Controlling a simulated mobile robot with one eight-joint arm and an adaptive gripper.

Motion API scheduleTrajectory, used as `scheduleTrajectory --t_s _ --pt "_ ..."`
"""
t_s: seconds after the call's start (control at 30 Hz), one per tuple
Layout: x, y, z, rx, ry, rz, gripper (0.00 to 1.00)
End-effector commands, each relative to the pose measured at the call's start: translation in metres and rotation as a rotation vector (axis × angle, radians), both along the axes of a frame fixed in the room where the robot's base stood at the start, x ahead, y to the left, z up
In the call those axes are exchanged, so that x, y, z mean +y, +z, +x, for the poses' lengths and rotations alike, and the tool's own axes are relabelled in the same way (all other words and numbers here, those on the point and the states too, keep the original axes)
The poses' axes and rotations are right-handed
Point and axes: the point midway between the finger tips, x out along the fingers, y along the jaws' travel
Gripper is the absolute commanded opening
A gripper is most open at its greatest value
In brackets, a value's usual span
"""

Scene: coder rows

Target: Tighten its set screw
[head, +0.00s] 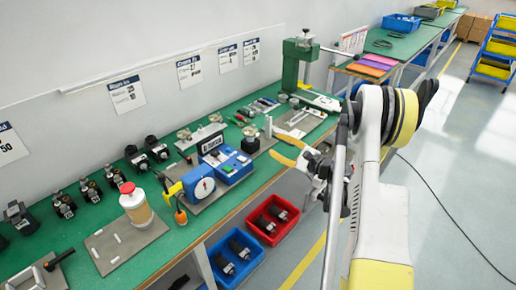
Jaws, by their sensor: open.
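My gripper (281,149) is at the middle right, its two orange-yellow fingers spread apart and empty. It is seen near the bench's front edge, with the red and blue bins lower in the picture. Several small black devices stand in a row at the back left of the green bench, among them one at the far left (18,217) and a pair nearer the middle (156,148). They could be the coders, but no set screw can be made out at this size. Small hand tools (238,118) lie on the bench behind my gripper; their types are unclear.
The green bench (178,238) carries a jar with a red lid (136,206), a blue device with a round dial (200,187), a blue box (228,165) and a green press (296,68). Red (272,219) and blue (237,258) bins sit below the front edge. A cable (440,210) crosses the floor.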

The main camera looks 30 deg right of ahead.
Motion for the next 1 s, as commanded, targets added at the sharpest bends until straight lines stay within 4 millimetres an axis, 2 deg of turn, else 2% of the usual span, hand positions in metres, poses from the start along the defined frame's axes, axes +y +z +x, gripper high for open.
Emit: scheduleTrajectory --t_s 0.1,0.23,0.5,0.7,0.83,1.0 --pt "-0.008 -0.008 -0.003 0.006 -0.014 0.104 0.41" --pt "-0.005 -0.010 0.007 0.008 -0.013 0.125 0.41" --pt "0.013 -0.011 0.057 0.008 -0.013 0.121 0.41" --pt "0.023 -0.010 0.086 0.008 -0.013 0.120 0.41" --pt "0.026 -0.009 0.095 0.008 -0.015 0.120 0.41" --pt "0.027 -0.008 0.098 0.008 -0.015 0.120 0.41"
